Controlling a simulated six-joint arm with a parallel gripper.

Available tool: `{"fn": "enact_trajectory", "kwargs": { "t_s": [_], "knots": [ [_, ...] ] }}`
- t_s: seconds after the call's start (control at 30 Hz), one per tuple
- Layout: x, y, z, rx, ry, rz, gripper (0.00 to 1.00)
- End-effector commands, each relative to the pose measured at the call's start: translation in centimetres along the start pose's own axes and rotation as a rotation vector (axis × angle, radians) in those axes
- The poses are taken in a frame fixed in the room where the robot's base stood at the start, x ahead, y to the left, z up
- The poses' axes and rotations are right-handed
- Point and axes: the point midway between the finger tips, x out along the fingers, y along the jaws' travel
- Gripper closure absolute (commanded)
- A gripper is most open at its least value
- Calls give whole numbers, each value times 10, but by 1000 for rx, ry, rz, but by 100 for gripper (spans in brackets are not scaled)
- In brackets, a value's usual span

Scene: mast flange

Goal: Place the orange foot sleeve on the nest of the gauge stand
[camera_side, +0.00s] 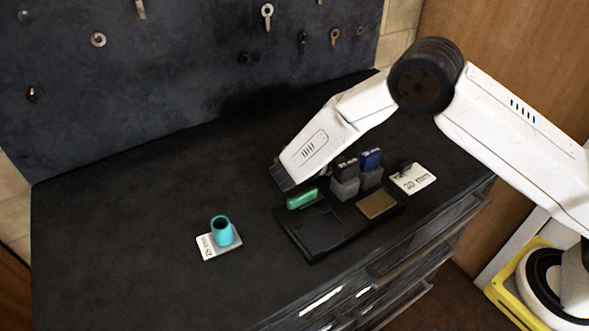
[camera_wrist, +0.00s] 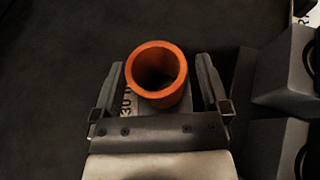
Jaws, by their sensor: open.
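The orange foot sleeve (camera_wrist: 174,91) stands as an open ring between the two fingers of my gripper (camera_wrist: 160,80) in the wrist view. The fingers are open, with a gap on each side of the sleeve. A label card (camera_wrist: 127,102) reading about "30" shows beside and under it. In the side view my gripper (camera_side: 284,180) is low over the bench and the orange sleeve is hidden behind it. A black tray-like base (camera_side: 309,237) with grey blocks (camera_side: 343,187) stands to its right, probably the gauge stand. I cannot make out its nest clearly.
A teal sleeve (camera_side: 222,231) stands on a white card (camera_side: 206,248) at the left. A green block (camera_side: 301,199), a brass plate (camera_side: 377,205) and a blue-topped piece (camera_side: 371,159) are on or at the base. Another card (camera_side: 413,180) lies right. The bench's left is clear.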

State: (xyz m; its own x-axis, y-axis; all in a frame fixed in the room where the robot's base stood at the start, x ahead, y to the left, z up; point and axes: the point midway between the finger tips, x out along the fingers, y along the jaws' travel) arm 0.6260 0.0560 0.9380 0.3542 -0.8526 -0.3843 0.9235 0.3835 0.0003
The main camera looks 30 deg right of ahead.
Motion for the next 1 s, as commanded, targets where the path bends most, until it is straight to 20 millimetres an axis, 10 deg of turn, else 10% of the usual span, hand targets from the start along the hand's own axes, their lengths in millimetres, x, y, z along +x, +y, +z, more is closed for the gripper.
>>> {"fn": "enact_trajectory", "kwargs": {
  "t_s": [0.5,0.8,1.0],
  "knots": [
    [1,0,0,0,0,1,4],
    [1,0,0,0,0,0,96],
    [1,0,1,1,-1,1,100]
  ]
}}
